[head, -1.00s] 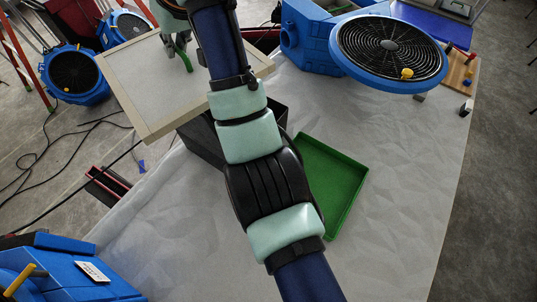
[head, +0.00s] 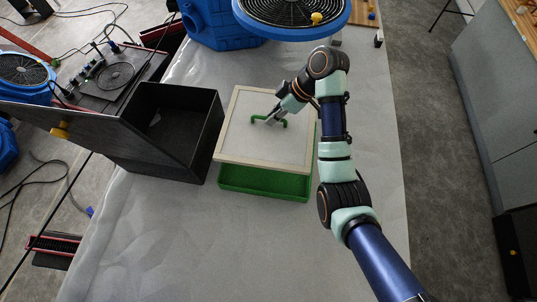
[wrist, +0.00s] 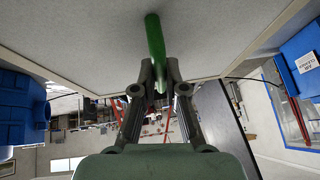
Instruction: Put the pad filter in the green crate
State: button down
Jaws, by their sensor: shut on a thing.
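The pad filter (head: 245,140) is a flat grey-white square panel in a pale wooden frame with a green handle (head: 255,118). My gripper (head: 272,118) is shut on the handle in the head view. In the wrist view my gripper (wrist: 158,80) has its fingers around the green handle (wrist: 154,38), with the pad filter (wrist: 90,45) filling the top. The green crate (head: 262,184) lies on the table under the pad filter; its front part shows and the rest is hidden. I cannot tell whether the panel touches the crate's rim.
A black open box (head: 205,150) with a raised dark lid (head: 100,128) stands just left of the pad filter. A blue fan machine (head: 245,28) is at the back. The pale table (head: 200,240) is clear in front.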

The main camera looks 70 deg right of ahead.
aim_at(273, 129)
notch_tip(273, 129, down, 7)
jog(key=b, duration=0.6)
jog(key=shift+r, duration=0.2)
jog(key=shift+f+b, duration=0.9)
jog(key=shift+f, duration=6.15)
jog(key=c, duration=1.2)
grip_release()
jog(key=shift+r, duration=0.3)
jog(key=p+v, duration=0.1)
jog(key=v, duration=1.1)
jog(key=shift+r, duration=0.1)
